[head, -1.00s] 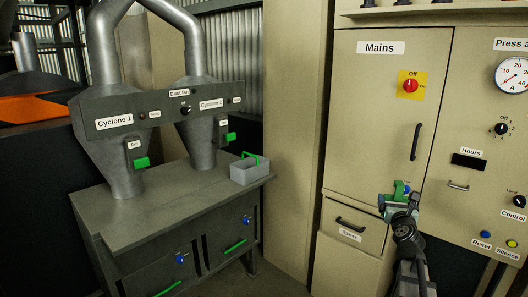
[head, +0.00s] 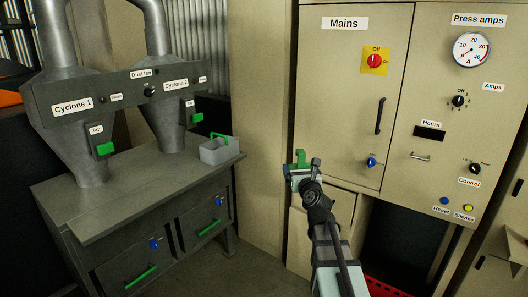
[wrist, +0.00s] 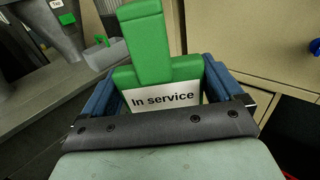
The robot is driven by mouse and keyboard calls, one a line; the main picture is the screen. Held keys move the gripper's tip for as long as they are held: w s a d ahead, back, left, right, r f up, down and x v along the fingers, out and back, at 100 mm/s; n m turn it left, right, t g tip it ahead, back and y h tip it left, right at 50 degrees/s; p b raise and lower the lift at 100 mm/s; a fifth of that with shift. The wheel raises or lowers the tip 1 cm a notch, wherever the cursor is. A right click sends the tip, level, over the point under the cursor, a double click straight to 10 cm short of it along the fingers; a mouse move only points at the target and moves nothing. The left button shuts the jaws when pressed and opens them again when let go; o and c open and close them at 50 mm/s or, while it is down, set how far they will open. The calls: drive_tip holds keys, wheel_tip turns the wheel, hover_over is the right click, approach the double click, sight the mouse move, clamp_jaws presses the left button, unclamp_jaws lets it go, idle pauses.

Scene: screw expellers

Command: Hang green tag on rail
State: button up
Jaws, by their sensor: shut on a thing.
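My gripper (head: 303,172) is shut on the green tag (head: 302,158) and holds it in the air before the lower left of the Mains door. In the wrist view the green tag (wrist: 150,45) stands between the two blue fingers of my gripper (wrist: 163,95), with a white "In service" label facing the camera. A short metal bar (head: 420,156) sits on the cabinet panel below the Hours display. No rail is labelled, so I cannot tell whether this bar is the rail. The tag is apart from it.
The Mains cabinet (head: 340,100) has a red switch (head: 374,60), a dark handle (head: 380,116) and a blue knob (head: 371,162). At left a dark bench (head: 120,200) carries the cyclones and a grey bin (head: 219,151) with a green handle. Open floor lies between bench and cabinet.

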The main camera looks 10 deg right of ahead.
drive_tip(key=s+d+f+m+g+h, duration=0.1)
drive_tip(key=s+d+m+h, duration=0.1)
drive_tip(key=d, duration=1.1)
drive_tip(key=s+d+f+m+g+h, duration=0.1)
drive_tip(key=s+d+h, duration=0.3)
drive_tip(key=d, duration=1)
drive_tip(key=s+d+f+m+g+h, duration=0.1)
drive_tip(key=s+d+m+h, duration=0.2)
drive_tip(key=d, duration=1.1)
drive_tip(key=shift+s+d+f, duration=0.25)
drive_tip(key=shift+s+f, duration=0.15)
drive_tip(key=shift+s, duration=1.05)
drive_tip(key=shift+w, duration=0.1)
drive_tip(key=shift+r+x, duration=0.2)
drive_tip(key=shift+x, duration=7.65)
drive_tip(key=shift+d+f, duration=0.15)
drive_tip(key=shift+d, duration=0.05)
drive_tip(key=shift+f, duration=0.65)
